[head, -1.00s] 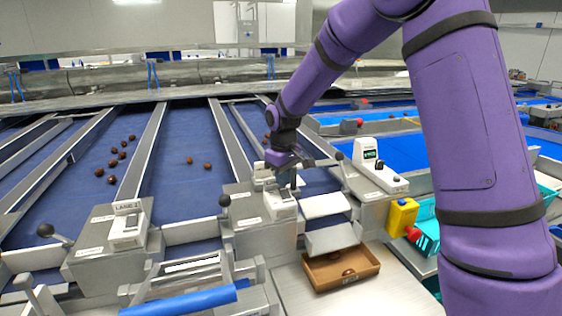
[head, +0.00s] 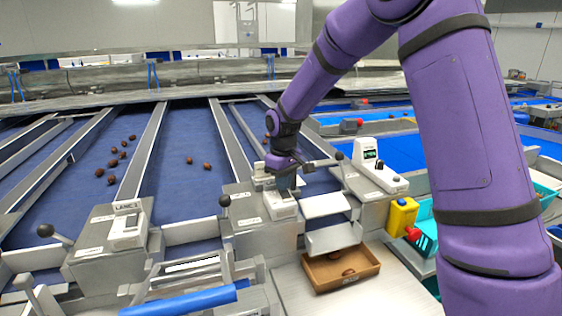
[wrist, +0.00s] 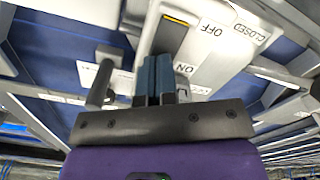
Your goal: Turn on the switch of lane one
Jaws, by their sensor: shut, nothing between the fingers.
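The lane one switch box (head: 280,205) is a pale box on a grey pedestal at the picture's middle in the head view. My gripper (head: 285,188) is right over it, pointing down. In the wrist view my gripper (wrist: 153,75) is shut and empty, its blue-grey fingertips together at the switch plate (wrist: 210,60). The plate bears the words OFF and ON. A dark rocker (wrist: 172,36) lies just beyond the fingertips, with a yellow strip at its far end. The fingers hide part of the plate, and I cannot tell whether they touch the rocker.
The lane two switch box (head: 128,228) stands to the left. Black-knobbed levers (head: 224,201) stick up beside the pedestals. A yellow box with a red button (head: 402,215) is to the right. Dates lie on the blue lanes.

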